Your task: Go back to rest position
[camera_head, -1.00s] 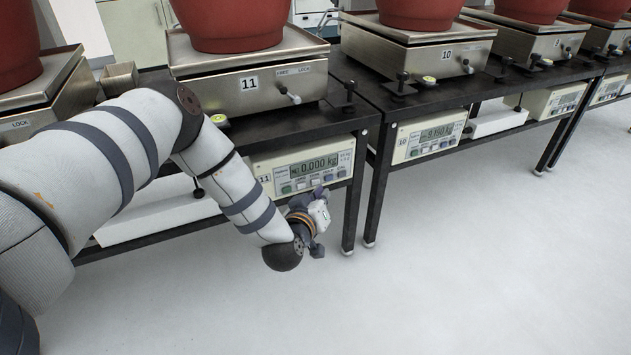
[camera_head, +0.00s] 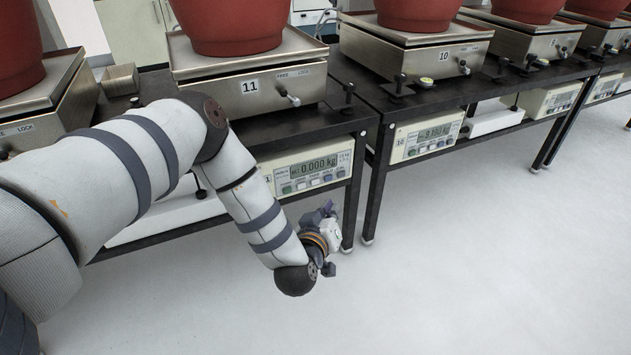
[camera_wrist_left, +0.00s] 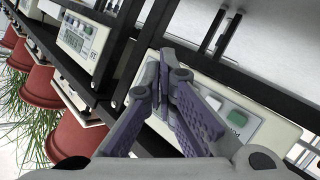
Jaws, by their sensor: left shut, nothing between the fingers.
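My left gripper (camera_head: 326,210) is beside the front right leg of the bench with scale 11, its dark fingers small in the head view. In the left wrist view its purple-padded fingers (camera_wrist_left: 166,68) are shut with nothing between them, in front of a pale readout panel with buttons (camera_wrist_left: 232,110). My left arm comes in from the left and bends down in front of the bench. The display of scale 11 (camera_head: 312,170) reads 0.000 kg and is partly covered by my arm. My right gripper is not in view.
Scale 11 (camera_head: 255,88) carries a red pot (camera_head: 232,22). Scale 10 (camera_head: 415,52) stands on the bench to the right, with its lit readout (camera_head: 428,136) below. Black bench legs (camera_head: 376,195) are close to my gripper. The pale floor (camera_head: 480,270) in front is clear.

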